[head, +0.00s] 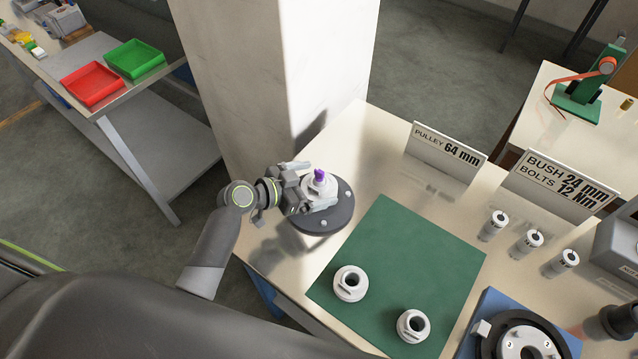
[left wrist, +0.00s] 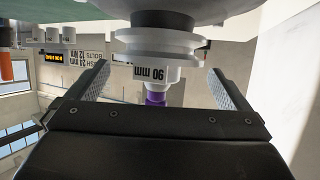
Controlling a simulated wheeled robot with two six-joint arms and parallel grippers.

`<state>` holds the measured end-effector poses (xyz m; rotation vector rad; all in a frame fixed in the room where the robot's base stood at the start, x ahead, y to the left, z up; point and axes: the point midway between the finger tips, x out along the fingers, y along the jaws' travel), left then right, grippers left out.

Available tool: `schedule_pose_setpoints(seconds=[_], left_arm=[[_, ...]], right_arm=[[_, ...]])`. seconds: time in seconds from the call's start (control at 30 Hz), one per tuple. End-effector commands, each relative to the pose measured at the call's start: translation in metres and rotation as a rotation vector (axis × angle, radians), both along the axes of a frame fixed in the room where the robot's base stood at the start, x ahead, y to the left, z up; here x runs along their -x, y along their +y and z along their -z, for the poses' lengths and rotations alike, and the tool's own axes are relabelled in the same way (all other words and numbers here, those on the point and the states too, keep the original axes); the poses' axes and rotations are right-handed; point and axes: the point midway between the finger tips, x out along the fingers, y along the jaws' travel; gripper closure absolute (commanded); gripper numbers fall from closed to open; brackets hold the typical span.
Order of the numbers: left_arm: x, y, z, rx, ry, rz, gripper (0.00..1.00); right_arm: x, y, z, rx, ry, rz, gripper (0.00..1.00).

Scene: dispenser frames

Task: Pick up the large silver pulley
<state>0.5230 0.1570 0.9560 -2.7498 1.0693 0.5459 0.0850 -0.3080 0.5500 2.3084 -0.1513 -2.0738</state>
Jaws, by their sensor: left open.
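A silver pulley with a purple piece on top (head: 320,188) stands on a dark round plate (head: 341,215) at the table's left. In the left wrist view the scene is upside down, and the pulley (left wrist: 160,45) with its mm label is ahead of the jaws. My left gripper (head: 322,197) is open beside the pulley in the head view; its two fingers (left wrist: 160,85) are spread in the wrist view. I cannot tell whether they touch the pulley. Two more silver pulley-like parts, one on the left (head: 350,284) and one nearer (head: 413,326), lie on the green mat (head: 400,250).
A PULLEY 64 mm sign (head: 446,150) and a BUSH and BOLTS sign (head: 560,185) stand at the back. Several small silver cylinders (head: 528,242) stand at right. A blue-based fixture (head: 490,310) is at front right. A pale pillar (head: 245,70) rises just behind the left gripper.

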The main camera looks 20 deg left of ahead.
Motion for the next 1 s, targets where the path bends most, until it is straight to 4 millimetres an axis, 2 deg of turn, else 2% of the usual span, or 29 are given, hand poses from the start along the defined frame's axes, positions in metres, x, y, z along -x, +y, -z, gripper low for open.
schedule_pose_setpoints(seconds=[0.03,0.2,0.57,1.0], left_arm=[[-0.004,-0.007,-0.003,0.005,0.003,0.000,0.00],[-0.015,-0.016,0.007,0.001,0.001,-0.001,0.00],[-0.019,-0.019,0.011,0.000,0.000,-0.001,0.00],[-0.018,-0.019,0.011,-0.001,0.000,-0.001,0.58]], right_arm=[[0.000,0.000,-0.009,0.000,0.000,0.000,0.64],[0.000,0.000,-0.012,0.000,0.000,0.000,0.64],[0.000,0.002,-0.013,-0.003,0.000,0.001,0.64],[0.000,0.005,-0.013,-0.006,0.001,0.001,0.64]])
